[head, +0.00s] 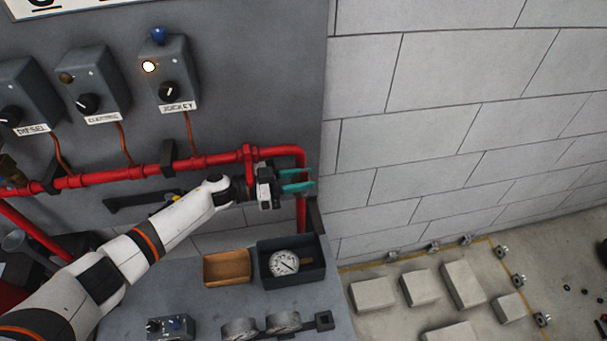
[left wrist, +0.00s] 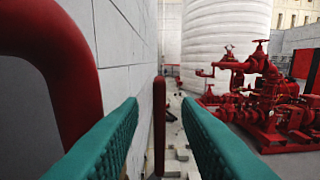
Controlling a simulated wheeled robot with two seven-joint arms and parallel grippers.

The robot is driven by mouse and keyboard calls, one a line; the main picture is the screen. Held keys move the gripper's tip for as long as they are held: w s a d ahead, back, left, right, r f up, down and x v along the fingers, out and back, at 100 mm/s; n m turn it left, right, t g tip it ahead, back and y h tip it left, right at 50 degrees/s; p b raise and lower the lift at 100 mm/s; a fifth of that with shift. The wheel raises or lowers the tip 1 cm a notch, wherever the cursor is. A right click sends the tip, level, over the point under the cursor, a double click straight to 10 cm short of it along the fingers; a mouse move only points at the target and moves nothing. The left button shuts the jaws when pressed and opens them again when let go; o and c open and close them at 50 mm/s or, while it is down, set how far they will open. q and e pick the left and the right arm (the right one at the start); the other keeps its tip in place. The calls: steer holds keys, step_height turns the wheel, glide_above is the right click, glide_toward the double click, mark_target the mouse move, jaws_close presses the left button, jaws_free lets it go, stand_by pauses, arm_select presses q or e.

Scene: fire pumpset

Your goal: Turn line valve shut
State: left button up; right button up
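My left gripper (head: 298,181) has teal fingers and reaches to the right end of the red pipe (head: 120,174), beside its downward bend. The fingers are apart. In the left wrist view a narrow dark red upright bar (left wrist: 159,125) shows in the gap between the fingertips (left wrist: 160,105), with space on both sides of it. It looks like a valve handle, but the valve body is hidden behind my gripper in the head view. I cannot tell how far the bar reaches between the fingers. My right gripper is in neither view.
The pipe bend (left wrist: 75,60) is close to the left finger. Below my gripper, a black tray with a gauge (head: 284,263) and a brown tray (head: 227,267) stand on the bench. A block wall (head: 450,130) is to the right. Control boxes (head: 165,75) hang above the pipe.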

arm_select(q)
steer(key=shift+w+d, duration=0.1)
steer(key=shift+d, duration=0.35)
steer(key=shift+c, duration=0.3)
jaws_close()
steer(key=shift+f, duration=0.1)
